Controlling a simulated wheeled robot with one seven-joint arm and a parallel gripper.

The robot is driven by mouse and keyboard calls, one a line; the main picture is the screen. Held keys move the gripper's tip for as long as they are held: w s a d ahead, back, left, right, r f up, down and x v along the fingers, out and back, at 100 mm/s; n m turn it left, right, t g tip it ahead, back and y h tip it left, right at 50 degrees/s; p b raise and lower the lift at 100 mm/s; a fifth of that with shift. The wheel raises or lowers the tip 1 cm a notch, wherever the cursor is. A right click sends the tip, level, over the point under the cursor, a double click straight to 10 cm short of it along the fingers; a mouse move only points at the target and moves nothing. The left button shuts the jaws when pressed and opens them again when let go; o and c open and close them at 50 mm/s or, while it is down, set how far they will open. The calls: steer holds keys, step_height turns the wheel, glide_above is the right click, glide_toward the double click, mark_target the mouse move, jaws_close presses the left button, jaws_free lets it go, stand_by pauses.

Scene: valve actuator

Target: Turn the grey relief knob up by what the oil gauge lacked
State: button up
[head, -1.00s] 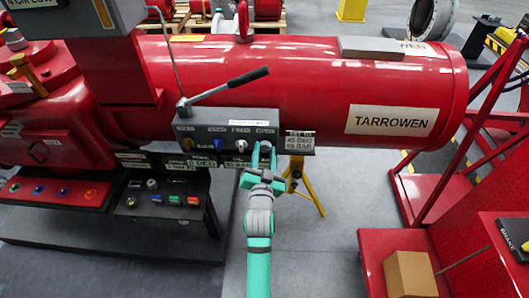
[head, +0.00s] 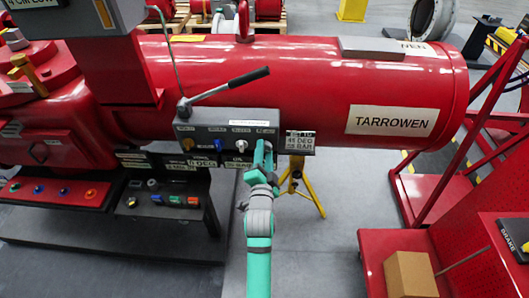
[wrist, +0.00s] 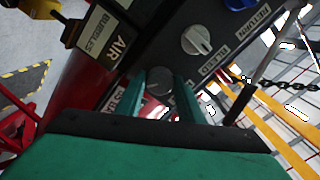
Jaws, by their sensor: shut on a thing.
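A control box (head: 226,130) with a row of knobs hangs on the front of the red cylinder. The grey knob at the right end of the row (wrist: 159,80) sits between my gripper's fingers in the wrist view. My gripper (head: 263,148) is shut on it, and the fingers (wrist: 160,92) hide its sides. In the head view the gripper covers this knob. The oil gauge's reading cannot be made out; a strip of small labels (head: 232,163) runs under the box.
A white knob (wrist: 196,40) and a blue knob (head: 218,145) sit left of my gripper in the head view. A small sign (head: 299,141) stands just right of the box. A long lever (head: 228,87) rises above the box.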

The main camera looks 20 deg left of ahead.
steer(key=shift+s+a+f, duration=0.1)
stand_by(0.3)
steer(key=o, duration=1.1)
steer(key=shift+c, duration=0.2)
steer(key=v, duration=1)
steer(key=shift+s, duration=0.35)
